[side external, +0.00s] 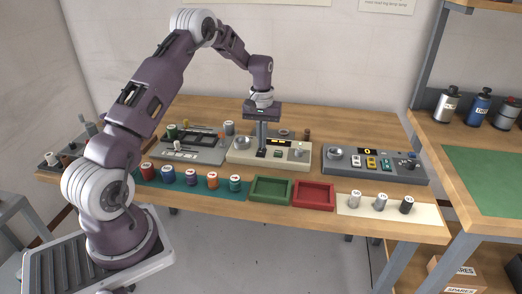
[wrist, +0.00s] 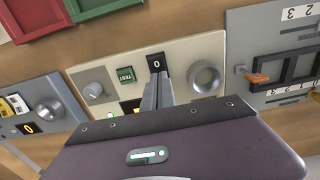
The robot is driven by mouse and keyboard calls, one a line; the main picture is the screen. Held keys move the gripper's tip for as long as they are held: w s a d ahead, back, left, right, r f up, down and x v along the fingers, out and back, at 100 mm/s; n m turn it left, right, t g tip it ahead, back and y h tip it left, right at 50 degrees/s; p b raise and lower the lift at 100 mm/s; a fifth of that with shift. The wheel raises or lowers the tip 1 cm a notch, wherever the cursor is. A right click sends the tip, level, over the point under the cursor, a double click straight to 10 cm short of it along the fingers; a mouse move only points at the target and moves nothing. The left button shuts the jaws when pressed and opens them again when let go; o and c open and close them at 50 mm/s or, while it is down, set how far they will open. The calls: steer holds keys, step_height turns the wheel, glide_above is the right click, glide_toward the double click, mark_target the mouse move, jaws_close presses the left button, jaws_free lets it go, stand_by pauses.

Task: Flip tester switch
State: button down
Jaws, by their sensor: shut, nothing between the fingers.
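The tester is the beige panel (side external: 290,158) in the middle of the bench; it also shows in the wrist view (wrist: 205,50). Its black switch, marked 0 (wrist: 156,61), sits between a green TEST button (wrist: 125,74) and a round metal socket (wrist: 205,78). A grey knob (wrist: 93,91) is beyond the button. My gripper (side external: 262,147) points down over the tester, and its fingers (wrist: 157,88) are shut and empty. The fingertips are right beside the switch in the wrist view. I cannot tell whether they touch it. The fingers hide the panel part behind them.
A grey panel with a lit display (side external: 375,163) stands right of the tester, and another with slots (side external: 190,148) stands left. Green (side external: 271,202) and red (side external: 327,206) trays lie in front. Several labelled spools (side external: 191,178) and small cylinders (side external: 380,202) line the front edge.

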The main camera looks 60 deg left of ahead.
step_height(320, 180, up, 7)
steer(key=shift+f, duration=0.15)
stand_by(0.4)
steer(key=s+d+r+m+t, duration=0.2)
steer(key=s+d+r, duration=0.4)
steer(key=d+r, duration=0.3)
steer(key=s+d+r+m+t, duration=0.1)
steer(key=s+d+r+m, duration=0.2)
steer(key=s+d+r, duration=0.5)
steer(key=s+d+m+t, duration=0.1)
steer(key=s+d+m, duration=0.1)
steer(key=s, duration=0.6)
steer(key=s+d+f+m+t, duration=0.1)
steer(key=s+d+m, duration=0.1)
steer(key=s+d, duration=0.3)
steer(key=s, duration=0.3)
steer(key=shift+s+d+f+t, duration=0.15)
steer(key=shift+d+f+t, duration=0.1)
steer(key=shift+d+t, duration=0.05)
